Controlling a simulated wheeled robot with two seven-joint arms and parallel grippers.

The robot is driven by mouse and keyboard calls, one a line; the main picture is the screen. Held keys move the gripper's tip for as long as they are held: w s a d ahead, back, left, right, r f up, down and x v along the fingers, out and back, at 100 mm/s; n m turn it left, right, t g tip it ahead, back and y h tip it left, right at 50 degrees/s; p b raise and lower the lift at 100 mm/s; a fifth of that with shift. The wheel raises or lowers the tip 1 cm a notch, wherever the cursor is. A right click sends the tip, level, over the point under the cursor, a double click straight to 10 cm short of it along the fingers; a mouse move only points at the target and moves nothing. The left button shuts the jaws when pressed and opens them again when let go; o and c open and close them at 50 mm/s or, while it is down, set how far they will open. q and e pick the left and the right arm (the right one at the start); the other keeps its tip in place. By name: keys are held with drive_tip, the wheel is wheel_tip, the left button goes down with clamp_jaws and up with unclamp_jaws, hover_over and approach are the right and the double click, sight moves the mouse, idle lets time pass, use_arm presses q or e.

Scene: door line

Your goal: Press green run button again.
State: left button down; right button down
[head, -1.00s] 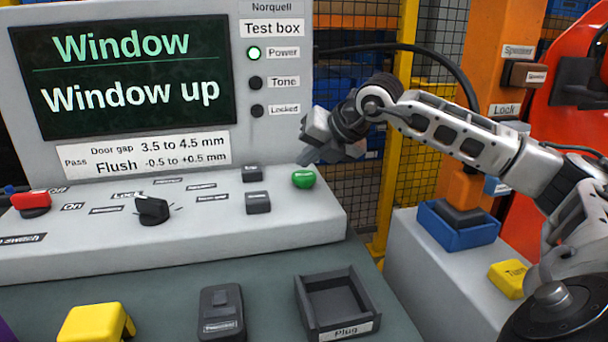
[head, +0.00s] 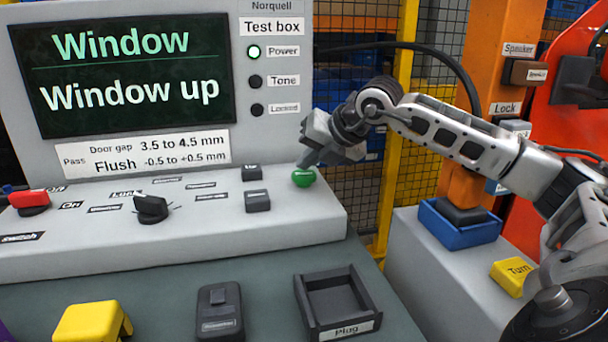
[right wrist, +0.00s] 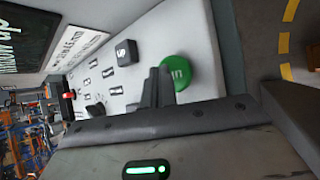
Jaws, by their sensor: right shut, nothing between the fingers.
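The green run button (head: 303,178) sits at the right end of the sloped grey console panel (head: 250,225). My right gripper (head: 304,164) is shut and empty, its tips pointing down just above the button; I cannot tell if they touch it. In the right wrist view the button (right wrist: 178,73) is beside the shut fingertips (right wrist: 160,75), partly hidden by them. The screen (head: 125,75) reads "Window" and "Window up". The Power lamp (head: 254,51) is lit green; the Tone and Locked lamps are dark. My left gripper is not in view.
In front are a yellow block (head: 92,322), a black device (head: 220,313) and a dark Plug tray (head: 310,315). A blue tray (head: 458,227) stands right.

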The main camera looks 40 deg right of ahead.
sight(308, 175)
drive_tip(key=shift+f+b, duration=0.4)
idle(0.3)
drive_tip(key=shift+s+a+f+b, duration=0.15)
drive_tip(key=shift+a+f+b, duration=0.1)
drive_tip(key=shift+f+b, duration=0.25)
idle(0.5)
drive_tip(key=shift+w+d+r+p, duration=0.15)
drive_tip(key=shift+w+r+p, duration=0.1)
drive_tip(key=shift+r+p, duration=0.6)
drive_tip(key=shift+d+r, duration=0.1)
drive_tip(key=shift+r, duration=0.1)
wheel_tip(308, 175, up, 5)
drive_tip(key=p, duration=0.4)
drive_tip(key=shift+p, duration=0.3)
